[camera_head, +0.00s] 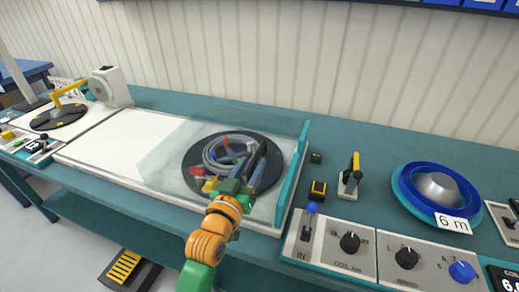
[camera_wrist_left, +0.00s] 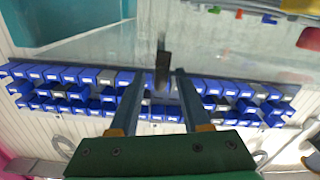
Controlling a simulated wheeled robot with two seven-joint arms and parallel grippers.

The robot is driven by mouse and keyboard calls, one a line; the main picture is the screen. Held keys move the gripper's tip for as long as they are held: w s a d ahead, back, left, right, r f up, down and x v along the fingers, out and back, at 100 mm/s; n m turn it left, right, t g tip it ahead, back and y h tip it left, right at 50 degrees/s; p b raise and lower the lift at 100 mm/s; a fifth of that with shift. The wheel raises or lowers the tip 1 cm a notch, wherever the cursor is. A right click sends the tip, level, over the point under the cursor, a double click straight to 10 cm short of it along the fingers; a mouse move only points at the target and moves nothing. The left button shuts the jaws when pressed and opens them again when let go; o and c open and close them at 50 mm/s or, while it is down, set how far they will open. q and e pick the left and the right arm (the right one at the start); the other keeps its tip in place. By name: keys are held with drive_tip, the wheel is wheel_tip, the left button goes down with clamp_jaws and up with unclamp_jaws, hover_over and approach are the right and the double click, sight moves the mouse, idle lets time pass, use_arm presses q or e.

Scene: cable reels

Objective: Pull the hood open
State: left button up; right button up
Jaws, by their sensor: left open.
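The hood (camera_head: 170,160) is a clear cover with a teal right edge (camera_head: 293,170). It lies over a dark round plate (camera_head: 205,150) holding a grey cable coil and coloured pieces. My left gripper (camera_head: 256,168) is at the hood's front right part, in front of the plate. Its two blue fingers are apart. In the left wrist view, a dark upright bar, apparently the hood's handle (camera_wrist_left: 163,68), shows between the open fingertips (camera_wrist_left: 157,74). I cannot tell whether the fingers touch it. My right gripper is not in view.
A control panel (camera_head: 372,268) with knobs and levers lies right of the hood, with a yellow-black lever (camera_head: 351,178) behind. A blue reel (camera_head: 450,189) stands further right. A white flat panel (camera_head: 130,140) lies left. Blue bins (camera_wrist_left: 60,90) line the wall.

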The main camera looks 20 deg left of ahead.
sight(257, 152)
use_arm(q)
drive_tip(key=w, duration=0.5)
drive_tip(key=shift+d, duration=0.1)
drive_tip(key=shift+s, duration=0.1)
drive_tip(key=shift+c, duration=1.1)
clamp_jaws()
